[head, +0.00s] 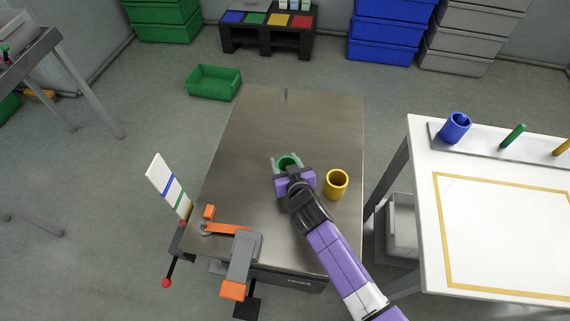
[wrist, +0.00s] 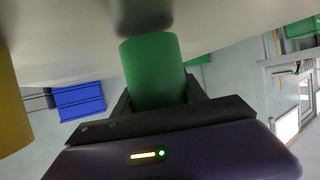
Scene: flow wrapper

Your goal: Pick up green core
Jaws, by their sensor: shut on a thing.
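The green core (head: 287,161) is a hollow cylinder on the metal table (head: 260,125) in the head view, largely hidden behind my gripper. My gripper (head: 287,165) reaches it from the near side and is shut on it. In the wrist view the green core (wrist: 155,68) stands out between the fingers of my gripper (wrist: 158,98). The table surface lies close by it, with a dark shadow or reflection of the core; I cannot tell whether core and table touch.
A yellow core (head: 337,184) stands to the right of my gripper, and also shows in the wrist view (wrist: 10,110). An orange and grey clamp device (head: 240,250) sits at the table's near left. A white table (head: 500,220) holds a blue core (head: 455,127) and pegs. The far tabletop is clear.

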